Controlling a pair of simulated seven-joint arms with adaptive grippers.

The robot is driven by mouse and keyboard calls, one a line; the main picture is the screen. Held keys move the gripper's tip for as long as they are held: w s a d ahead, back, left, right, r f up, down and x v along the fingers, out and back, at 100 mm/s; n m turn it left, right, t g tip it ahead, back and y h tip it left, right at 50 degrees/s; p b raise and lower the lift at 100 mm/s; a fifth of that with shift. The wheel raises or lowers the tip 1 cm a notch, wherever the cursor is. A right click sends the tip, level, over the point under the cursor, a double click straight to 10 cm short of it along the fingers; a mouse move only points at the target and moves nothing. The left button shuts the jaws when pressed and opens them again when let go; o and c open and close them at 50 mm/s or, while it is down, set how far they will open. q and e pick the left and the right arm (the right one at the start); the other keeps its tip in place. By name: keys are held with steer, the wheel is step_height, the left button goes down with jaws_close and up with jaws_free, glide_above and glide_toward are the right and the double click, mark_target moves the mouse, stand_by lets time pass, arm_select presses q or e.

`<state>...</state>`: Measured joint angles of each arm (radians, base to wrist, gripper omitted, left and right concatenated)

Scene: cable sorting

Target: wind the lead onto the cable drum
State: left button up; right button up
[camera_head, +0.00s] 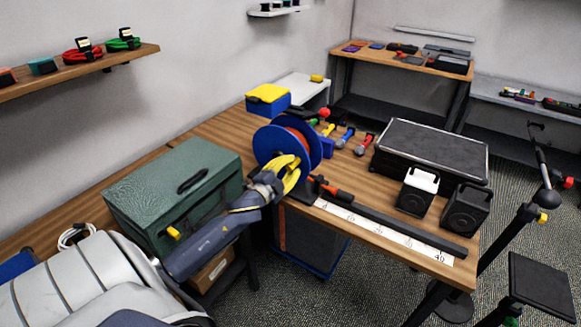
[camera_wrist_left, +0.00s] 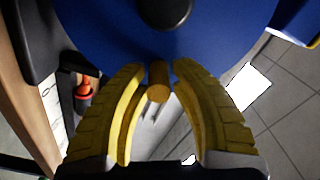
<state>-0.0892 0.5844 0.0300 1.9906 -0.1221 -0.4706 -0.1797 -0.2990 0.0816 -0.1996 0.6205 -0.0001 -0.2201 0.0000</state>
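The blue cable drum (camera_head: 264,146) stands upright at the table's front edge, with orange-red lead (camera_head: 301,138) showing between its flanges. Its blue face also fills the top of the left wrist view (camera_wrist_left: 110,30). A brown crank knob (camera_wrist_left: 158,78) sticks out from that face. My right gripper is not in view.
A green case (camera_head: 172,185) stands left of the drum. Behind are a yellow-lidded blue box (camera_head: 268,97) and several coloured connectors (camera_head: 347,137). A black flight case (camera_head: 431,148), small speakers (camera_head: 417,190) and a marked strip (camera_head: 385,232) with a black bar occupy the right side.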

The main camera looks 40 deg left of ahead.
arm_select(q)
steer(key=o, duration=0.4)
steer(key=shift+d, duration=0.1)
steer(key=s+d, duration=0.1)
steer(key=s, duration=1.1)
